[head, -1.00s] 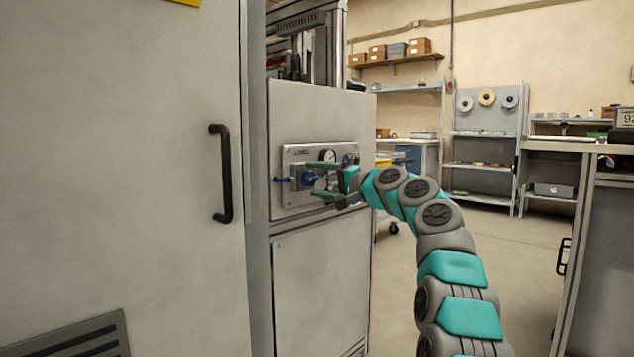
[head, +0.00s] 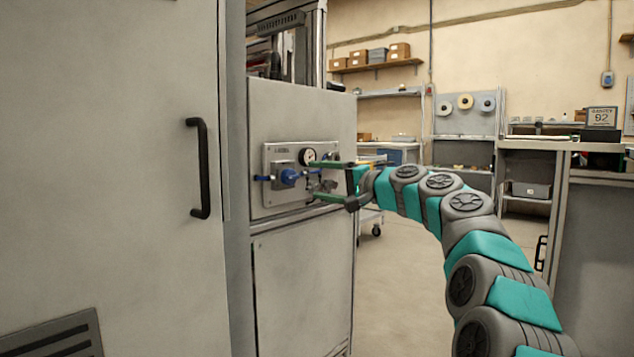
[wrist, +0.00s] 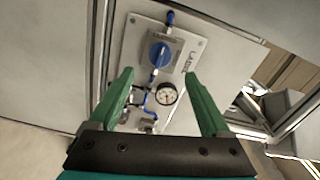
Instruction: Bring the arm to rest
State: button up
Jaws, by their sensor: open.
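My gripper (head: 312,181) is open and empty in the head view, with its two green fingers pointing left toward a metal valve panel (head: 271,204). In the wrist view the green fingers (wrist: 160,104) are spread wide, with nothing held between them. The panel (wrist: 187,42) carries a blue knob (wrist: 160,54) with blue tube on both sides, and a round white gauge (wrist: 167,95). In the head view the blue knob (head: 288,177) shows left of the fingertips, and the gauge (head: 308,156) sits just above the upper finger. The fingers appear apart from the knob.
A tall grey cabinet door (head: 100,240) with a black handle (head: 199,168) stands close at the left. A grey bench (head: 600,220) is at the right. Tape reels (head: 465,102) hang on a rear rack. Open floor (head: 400,270) lies between.

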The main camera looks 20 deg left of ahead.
dwell(0.3)
jog(key=s+d+f+n+g+h, duration=0.1)
jog(key=s+d+f+g+h, duration=0.15)
jog(key=s+d+f, duration=0.4)
jog(key=s+d+f+n+g+h, duration=0.1)
jog(key=s+d+f+h, duration=0.3)
jog(key=s+f, duration=0.55)
jog(key=s+d+f+g+h, duration=0.1)
jog(key=s+d+f+h, duration=0.3)
jog(key=s+f, duration=0.45)
jog(key=s+d+f+g+h, duration=0.25)
jog(key=s+d+f, duration=0.55)
jog(key=s+d, duration=0.5)
jog(key=s+d+f+g+h, duration=0.2)
jog(key=s+d+f+h, duration=0.2)
jog(key=s+d+f, duration=0.85)
notch_tip(320, 180, up, 18)
jog(key=s+a+p, duration=0.1)
jog(key=s+p, duration=0.1)
jog(key=p, duration=1.2)
jog(key=shift+s+a+r+p, duration=0.15)
jog(key=shift+s+a+p, duration=0.1)
jog(key=shift+a+p, duration=0.15)
